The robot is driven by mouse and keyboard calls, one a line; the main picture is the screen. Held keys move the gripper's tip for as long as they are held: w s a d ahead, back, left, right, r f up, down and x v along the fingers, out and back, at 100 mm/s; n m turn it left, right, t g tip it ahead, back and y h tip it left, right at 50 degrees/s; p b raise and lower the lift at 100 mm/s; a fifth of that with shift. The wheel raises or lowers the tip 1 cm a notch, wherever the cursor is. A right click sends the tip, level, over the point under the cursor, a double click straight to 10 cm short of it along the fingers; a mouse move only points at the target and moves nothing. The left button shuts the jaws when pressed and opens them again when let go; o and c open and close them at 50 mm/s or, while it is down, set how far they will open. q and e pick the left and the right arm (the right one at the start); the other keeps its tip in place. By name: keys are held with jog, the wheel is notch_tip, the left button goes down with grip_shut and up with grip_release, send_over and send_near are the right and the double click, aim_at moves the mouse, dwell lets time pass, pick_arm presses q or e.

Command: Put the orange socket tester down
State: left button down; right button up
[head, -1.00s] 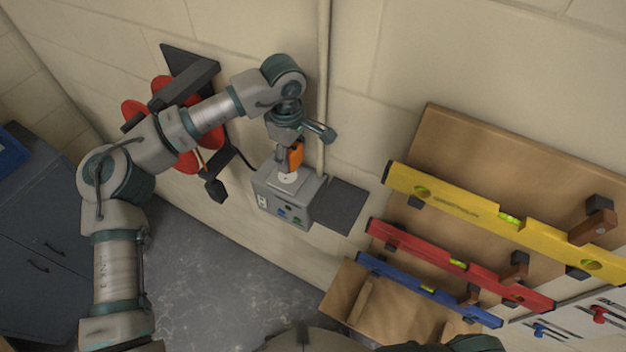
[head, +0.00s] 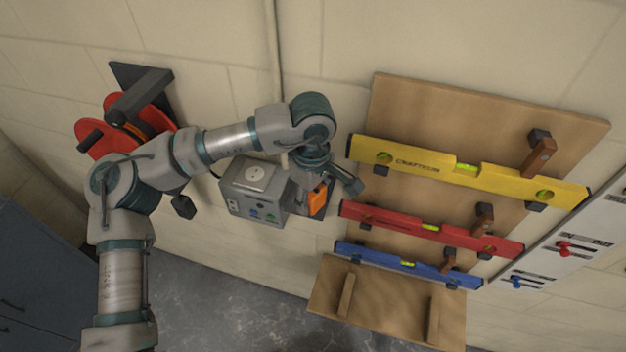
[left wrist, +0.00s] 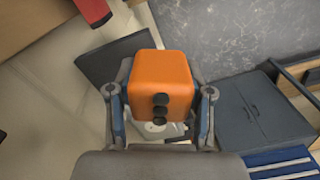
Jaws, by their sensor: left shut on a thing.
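The orange socket tester (head: 318,199) is held in my left gripper (head: 315,186), to the right of the grey outlet box (head: 252,185). The box has a white round socket (head: 256,174) on its top, which is bare. In the left wrist view the tester (left wrist: 160,72) sits between the two fingers, with dark round pins towards the camera. The dark shelf (left wrist: 110,62) beside the box shows behind it and to its left. In the head view the gripper mostly hides this shelf. I cannot tell whether the tester touches it. My right gripper is out of view.
To the right, yellow (head: 470,174), red (head: 430,229) and blue (head: 408,265) spirit levels hang on a wooden board (head: 430,110), close to the gripper. A red cable reel (head: 100,140) is on the wall at left. A blue-grey cabinet (head: 35,270) stands lower left.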

pick_arm(q)
jog(key=w+p, duration=0.1)
jog(key=w, duration=0.4)
jog(key=shift+w+d+f, duration=0.1)
jog(key=shift+w+f, duration=0.05)
jog(key=shift+w, duration=0.2)
jog(key=shift+w+a+f, duration=0.1)
jog(key=shift+w+a, duration=0.1)
jog(key=shift+w, duration=0.35)
jog(key=shift+w+a+f+p, duration=0.1)
jog(key=shift+w+f+p, duration=0.1)
jog(key=shift+w+p, duration=0.15)
notch_tip(320, 180, down, 3)
jog(key=shift+r+p, duration=0.15)
jog(key=shift+p, duration=0.2)
jog(key=shift+f, duration=0.3)
jog(key=shift+f+b, duration=0.5)
jog(key=shift+f, duration=0.1)
jog(key=shift+c, duration=2.3)
grip_release()
jog(key=shift+s, duration=0.1)
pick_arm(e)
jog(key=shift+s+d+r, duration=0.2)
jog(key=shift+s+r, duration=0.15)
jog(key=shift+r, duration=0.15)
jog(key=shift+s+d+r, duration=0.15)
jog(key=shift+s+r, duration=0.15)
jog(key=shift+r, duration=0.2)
